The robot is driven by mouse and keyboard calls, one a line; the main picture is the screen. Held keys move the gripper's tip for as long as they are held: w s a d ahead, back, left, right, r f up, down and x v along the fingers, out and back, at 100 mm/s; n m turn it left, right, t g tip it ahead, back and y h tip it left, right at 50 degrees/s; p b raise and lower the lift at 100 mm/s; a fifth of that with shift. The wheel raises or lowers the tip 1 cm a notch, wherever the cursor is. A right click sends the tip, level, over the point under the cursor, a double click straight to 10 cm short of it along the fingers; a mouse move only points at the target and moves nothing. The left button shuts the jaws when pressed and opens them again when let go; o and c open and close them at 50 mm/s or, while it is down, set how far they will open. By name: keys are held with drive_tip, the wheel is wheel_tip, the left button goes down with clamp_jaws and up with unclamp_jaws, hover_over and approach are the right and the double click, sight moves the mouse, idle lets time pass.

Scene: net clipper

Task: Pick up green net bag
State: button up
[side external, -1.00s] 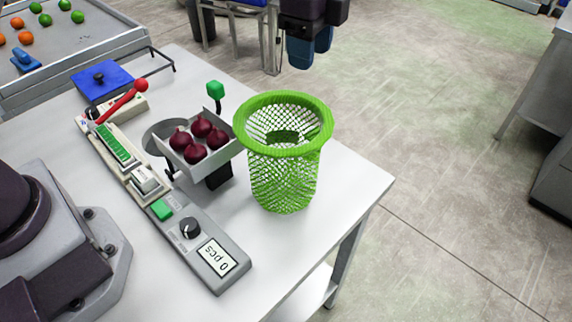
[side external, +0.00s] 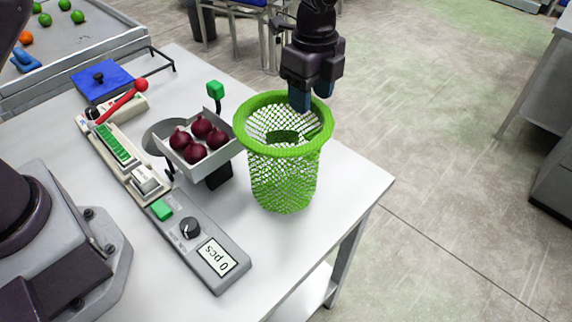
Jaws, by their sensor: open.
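The green net bag (side external: 284,178) stands upright at the right end of the white table, its thick rolled rim (side external: 247,138) round and open at the top. Its mesh wall is see-through, and a dark shape shows inside near the top. My gripper (side external: 305,101) points down at the far right part of the rim, with its blue fingers overlapping the rim in this view. It is open and holds nothing. I cannot tell whether the fingers touch the rim.
A metal tray (side external: 214,156) with several red onions tilts toward the bag's left side. A grey control strip (side external: 205,245) with a "0 pcs" display lies in front. A red-knobbed lever (side external: 140,85) and blue lid (side external: 102,80) are at left. The table's right corner is clear.

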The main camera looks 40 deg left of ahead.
drive_tip(key=shift+f, duration=1.45)
clamp_jaws()
drive_tip(key=shift+r, duration=0.1)
